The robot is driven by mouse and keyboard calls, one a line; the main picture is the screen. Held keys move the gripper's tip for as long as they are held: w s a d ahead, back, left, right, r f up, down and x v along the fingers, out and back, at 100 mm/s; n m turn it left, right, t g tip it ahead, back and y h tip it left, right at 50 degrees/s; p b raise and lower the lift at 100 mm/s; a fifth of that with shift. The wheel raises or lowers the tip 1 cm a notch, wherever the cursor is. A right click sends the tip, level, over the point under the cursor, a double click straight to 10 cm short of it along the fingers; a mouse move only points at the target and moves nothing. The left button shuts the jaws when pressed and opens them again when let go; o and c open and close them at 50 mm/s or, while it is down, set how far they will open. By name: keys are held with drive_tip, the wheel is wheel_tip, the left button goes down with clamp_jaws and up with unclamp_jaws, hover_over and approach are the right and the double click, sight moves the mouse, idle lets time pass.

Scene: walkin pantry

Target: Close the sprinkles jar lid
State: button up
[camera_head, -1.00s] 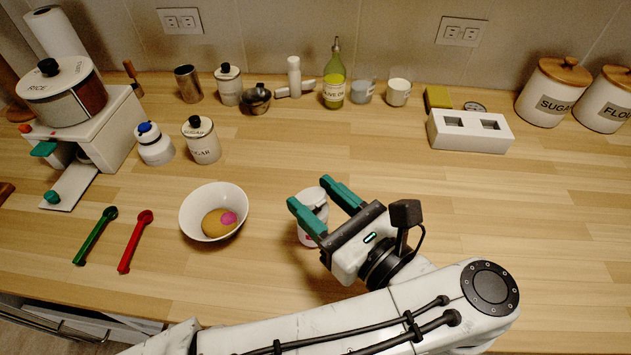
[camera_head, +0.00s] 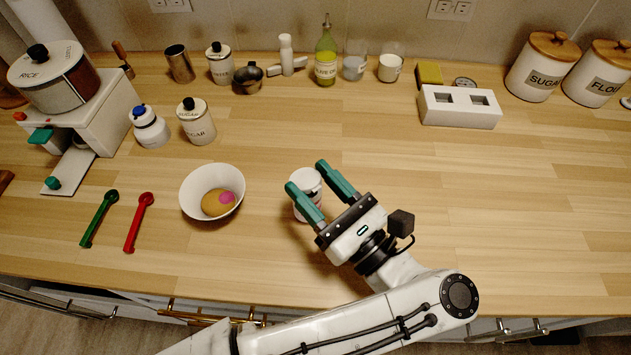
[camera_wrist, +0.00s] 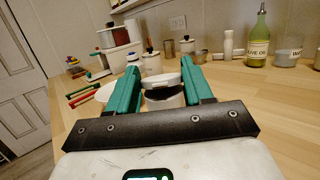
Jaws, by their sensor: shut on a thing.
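The small white sprinkles jar (camera_head: 309,184) stands on the wooden counter, to the right of a white bowl. My gripper (camera_head: 307,176) reaches over it, with one green finger on each side of its upper part. In the wrist view the jar (camera_wrist: 165,98) shows between the fingers of my gripper (camera_wrist: 160,68). Its white lid (camera_wrist: 160,80) is at the top, with a dark band below it. I cannot tell how far the lid is open, or whether the fingers grip the lid or the body. The fingers hide part of the jar.
The white bowl (camera_head: 213,195) holds something tan and pink. A red spoon (camera_head: 138,222) and a green spoon (camera_head: 98,218) lie farther left. A sugar jar (camera_head: 197,122) stands behind the bowl, and a white block (camera_head: 459,108) at the back right. The counter's right side is clear.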

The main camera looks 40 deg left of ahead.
drive_tip(key=shift+f, duration=0.1)
drive_tip(key=o, duration=1.1)
drive_tip(key=shift+c, duration=0.2)
drive_tip(key=shift+s+d+f, duration=0.15)
drive_tip(key=shift+d, duration=0.45)
drive_tip(key=v, duration=0.9)
drive_tip(key=shift+s+d+b, duration=0.1)
drive_tip(key=shift+d+b, duration=0.15)
drive_tip(key=shift+b, duration=0.1)
